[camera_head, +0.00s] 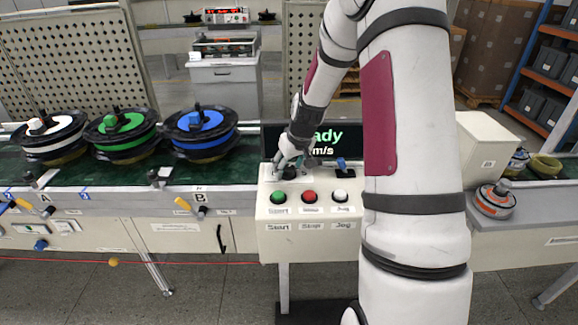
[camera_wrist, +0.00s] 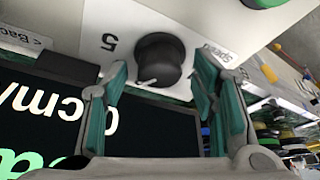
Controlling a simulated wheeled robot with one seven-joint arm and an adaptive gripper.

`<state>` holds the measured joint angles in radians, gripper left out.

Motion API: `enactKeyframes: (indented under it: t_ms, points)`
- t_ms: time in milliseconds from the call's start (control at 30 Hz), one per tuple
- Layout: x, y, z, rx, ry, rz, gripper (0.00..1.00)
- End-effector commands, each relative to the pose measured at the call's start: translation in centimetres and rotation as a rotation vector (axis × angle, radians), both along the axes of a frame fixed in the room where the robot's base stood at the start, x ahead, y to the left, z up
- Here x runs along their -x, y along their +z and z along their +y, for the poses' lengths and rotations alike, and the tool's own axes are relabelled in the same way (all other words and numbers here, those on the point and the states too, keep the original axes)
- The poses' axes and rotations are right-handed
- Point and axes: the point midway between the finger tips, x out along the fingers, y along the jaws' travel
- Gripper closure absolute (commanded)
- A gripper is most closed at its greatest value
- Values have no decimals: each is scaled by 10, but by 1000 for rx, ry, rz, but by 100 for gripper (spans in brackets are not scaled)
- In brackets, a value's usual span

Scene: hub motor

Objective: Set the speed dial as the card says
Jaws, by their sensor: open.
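The speed dial (camera_wrist: 160,58) is a round black knob on the white control panel (camera_head: 268,216). A white pointer line shows on the dial's lower left side in the wrist view. A printed 5 is to the left of it and a "Speed" label to its right. My gripper (camera_wrist: 161,72) is open, with one teal finger on each side of the dial; contact cannot be told. In the head view my gripper (camera_head: 291,163) is over the panel's back left and mostly hides the dial. I cannot identify a readable card with a speed setting.
A dark display (camera_wrist: 125,118) stands beside the dial, partly hidden by my arm in the head view. Green (camera_head: 279,197), red (camera_head: 309,197) and white (camera_head: 341,197) buttons are at the panel's front. Three hub motors, including a blue-topped one (camera_head: 200,125), stand on the conveyor at left.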

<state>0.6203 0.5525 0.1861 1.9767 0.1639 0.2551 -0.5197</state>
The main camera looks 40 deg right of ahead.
Motion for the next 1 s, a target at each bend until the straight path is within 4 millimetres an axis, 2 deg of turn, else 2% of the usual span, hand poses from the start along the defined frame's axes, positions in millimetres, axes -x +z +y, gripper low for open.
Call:
enactKeyframes:
  t_ms: [133, 167, 300, 367, 733, 1000]
  points:
    - [0, 0, 0, 0, 0, 0, 47]
    - [0, 0, 0, 0, 0, 0, 52]
    - [0, 0, 0, 0, 0, 0, 84]
    - [0, 0, 0, 0, 0, 0, 95]
    - [-1, 0, 1, 1, -43, 0, 95]
    - [-3, -1, 3, 3, -206, -1, 95]
